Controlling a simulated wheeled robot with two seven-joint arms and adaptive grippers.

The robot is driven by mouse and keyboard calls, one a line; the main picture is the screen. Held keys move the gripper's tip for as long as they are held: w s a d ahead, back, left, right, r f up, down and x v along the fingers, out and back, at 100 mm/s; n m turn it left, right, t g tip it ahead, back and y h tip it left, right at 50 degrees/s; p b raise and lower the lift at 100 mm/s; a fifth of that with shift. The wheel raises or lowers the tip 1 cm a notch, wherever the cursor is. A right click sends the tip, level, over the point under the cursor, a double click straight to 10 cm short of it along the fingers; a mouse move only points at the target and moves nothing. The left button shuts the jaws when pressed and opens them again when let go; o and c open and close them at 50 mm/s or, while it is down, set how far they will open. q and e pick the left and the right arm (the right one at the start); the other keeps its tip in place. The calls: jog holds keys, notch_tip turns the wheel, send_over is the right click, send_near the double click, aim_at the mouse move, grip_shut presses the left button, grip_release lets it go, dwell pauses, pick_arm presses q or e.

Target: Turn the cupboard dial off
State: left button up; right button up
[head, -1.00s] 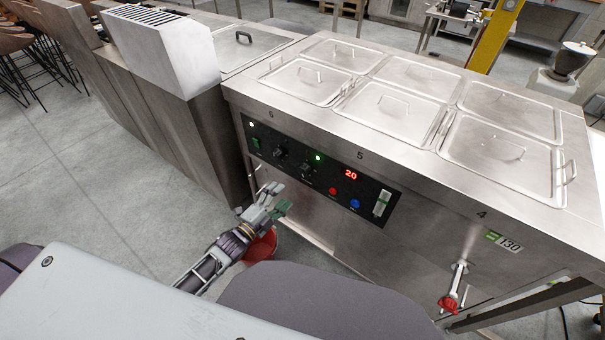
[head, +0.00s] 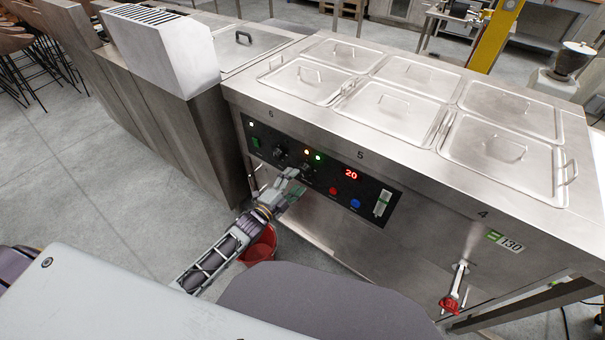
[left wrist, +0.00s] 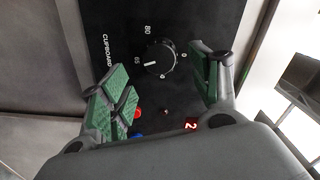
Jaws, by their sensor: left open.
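The cupboard dial (left wrist: 160,57) is a round black knob with a white pointer line, beside the word CUPBOARD in the left wrist view. Its pointer is turned toward the printed number on its left, away from the 0 on its right. In the head view the dial (head: 305,167) is a dark knob on the black control panel (head: 372,205), just above my fingertips. My left gripper (head: 294,182) is open and empty in front of the panel. In the left wrist view its green-padded fingers (left wrist: 161,88) stand apart, either side of and below the dial. My right gripper is out of view.
A second dial (head: 279,152) and a green switch (head: 257,143) sit left on the panel. A red button (head: 333,191), a blue button (head: 355,204) and a display reading 20 (head: 351,175) lie to the right. A red bucket (head: 262,247) stands below my arm.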

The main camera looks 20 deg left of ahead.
aim_at(303, 173)
pick_arm(q)
jog(key=shift+x, duration=2.35)
jog(key=shift+w+d, duration=0.1)
jog(key=shift+w, duration=0.15)
jog(key=c, duration=0.9)
jog(key=shift+c, duration=0.7)
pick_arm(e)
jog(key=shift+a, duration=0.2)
